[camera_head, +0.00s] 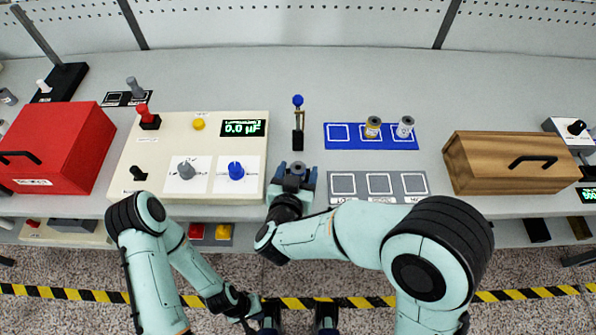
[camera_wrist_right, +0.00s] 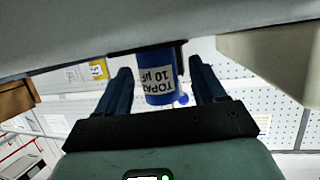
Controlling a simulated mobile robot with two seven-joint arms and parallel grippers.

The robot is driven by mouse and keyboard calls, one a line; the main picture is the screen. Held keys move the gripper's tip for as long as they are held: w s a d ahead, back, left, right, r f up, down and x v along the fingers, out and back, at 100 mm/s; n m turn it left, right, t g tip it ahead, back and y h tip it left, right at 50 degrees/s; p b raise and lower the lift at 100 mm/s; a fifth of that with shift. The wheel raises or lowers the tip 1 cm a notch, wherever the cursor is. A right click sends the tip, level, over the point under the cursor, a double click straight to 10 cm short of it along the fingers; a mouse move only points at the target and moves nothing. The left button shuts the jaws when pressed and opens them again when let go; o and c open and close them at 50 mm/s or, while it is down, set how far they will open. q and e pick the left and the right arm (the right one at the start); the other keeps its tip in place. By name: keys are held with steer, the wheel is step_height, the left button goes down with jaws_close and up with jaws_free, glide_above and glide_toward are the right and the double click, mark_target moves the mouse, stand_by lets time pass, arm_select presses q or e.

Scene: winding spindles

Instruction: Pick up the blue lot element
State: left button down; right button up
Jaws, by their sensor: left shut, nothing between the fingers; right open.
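The blue lot element is a blue cylinder (camera_wrist_right: 156,88) with a white label reading TOPAZ 10 µF, upside down in the right wrist view. My right gripper (camera_wrist_right: 159,72) is open, with one finger on each side of it and visible gaps. In the head view the right gripper (camera_head: 294,174) is at the table's front edge, with the element's greyish top (camera_head: 297,168) between its fingers. A yellow-labelled element (camera_head: 372,127) and a white-labelled one (camera_head: 405,127) stand on the blue tray (camera_head: 340,143). My left gripper (camera_head: 248,312) is shut and empty, low in front of the table.
A cream panel (camera_head: 150,170) with knobs lies left of the right gripper. A blue-knobbed lever (camera_head: 298,115) stands behind it. A grey three-square tray (camera_head: 378,196) lies to its right. A red box (camera_head: 60,140) and a wooden box (camera_head: 510,170) stand at the sides.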

steer(key=shift+w+d+f, duration=0.1)
steer(key=shift+w, duration=0.2)
steer(key=c, duration=1.1)
steer(key=shift+c, duration=0.2)
